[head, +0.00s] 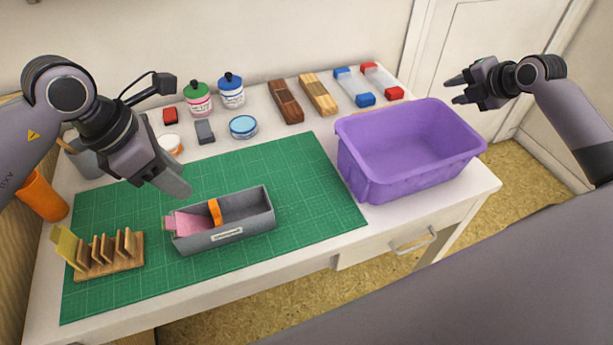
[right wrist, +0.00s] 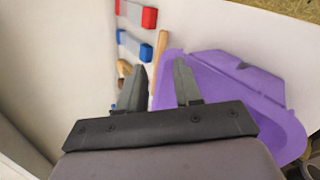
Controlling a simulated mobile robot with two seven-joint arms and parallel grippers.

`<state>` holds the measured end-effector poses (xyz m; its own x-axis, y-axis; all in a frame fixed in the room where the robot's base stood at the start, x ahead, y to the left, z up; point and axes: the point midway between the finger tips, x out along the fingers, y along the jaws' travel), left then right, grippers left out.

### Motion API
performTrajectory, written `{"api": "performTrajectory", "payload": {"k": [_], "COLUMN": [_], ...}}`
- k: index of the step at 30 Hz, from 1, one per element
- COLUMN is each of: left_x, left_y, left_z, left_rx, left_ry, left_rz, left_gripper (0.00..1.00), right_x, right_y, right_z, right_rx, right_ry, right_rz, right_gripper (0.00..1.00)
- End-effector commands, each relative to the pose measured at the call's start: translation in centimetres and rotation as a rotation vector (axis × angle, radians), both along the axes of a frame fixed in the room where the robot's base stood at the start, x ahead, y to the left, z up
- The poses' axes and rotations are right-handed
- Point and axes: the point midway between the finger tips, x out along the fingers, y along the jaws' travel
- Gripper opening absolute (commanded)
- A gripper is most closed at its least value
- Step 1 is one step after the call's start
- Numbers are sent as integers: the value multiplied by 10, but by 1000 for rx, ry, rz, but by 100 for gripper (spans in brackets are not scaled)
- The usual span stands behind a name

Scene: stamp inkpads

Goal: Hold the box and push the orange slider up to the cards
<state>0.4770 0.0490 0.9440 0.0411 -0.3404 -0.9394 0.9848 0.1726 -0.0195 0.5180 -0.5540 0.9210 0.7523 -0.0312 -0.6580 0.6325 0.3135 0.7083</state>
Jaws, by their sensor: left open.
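A grey open box (head: 252,229) with a small label lies on the green mat. Pink cards (head: 188,222) lean in its left end. An orange slider (head: 215,212) stands across the box just right of the cards; I cannot tell whether it touches them. The right part of the box is empty. My left gripper (head: 180,188) is open, above and behind the box's left end, apart from it. My right gripper (head: 457,90) is open and empty, raised beyond the purple bin; its parted fingers show in the right wrist view (right wrist: 160,88).
The purple bin (head: 365,180) stands right of the green mat (head: 310,205). A wooden rack (head: 112,268) with a yellow card is left of the box. An orange cup (head: 42,196) stands at the left edge. Bottles, inkpads and stamp blocks line the back. The mat right of the box is clear.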

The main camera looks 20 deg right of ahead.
Motion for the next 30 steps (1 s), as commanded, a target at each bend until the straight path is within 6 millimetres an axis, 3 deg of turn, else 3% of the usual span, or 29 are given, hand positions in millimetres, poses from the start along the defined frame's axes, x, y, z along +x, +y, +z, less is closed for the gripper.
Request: {"api": "performTrajectory", "payload": {"k": [3, 8, 17, 24, 30], "left_x": [0, 0, 0, 0, 0], "left_y": [0, 0, 0, 0, 0], "left_z": [0, 0, 0, 0, 0], "left_rx": [0, 0, 0, 0, 0], "left_ry": [0, 0, 0, 0, 0], "left_rz": [0, 0, 0, 0, 0], "left_gripper": [43, 43, 43, 43, 43], "right_x": [18, 43, 100, 132, 145], "right_y": [29, 72, 191, 296, 379], "right_z": [11, 4, 15, 51, 91], "right_rx": [75, 124, 171, 127, 29], "right_ry": [-37, -27, -10, -12, -28], "right_rz": [39, 91, 253, 406, 526], "right_gripper": [34, 34, 34, 34, 34]}}
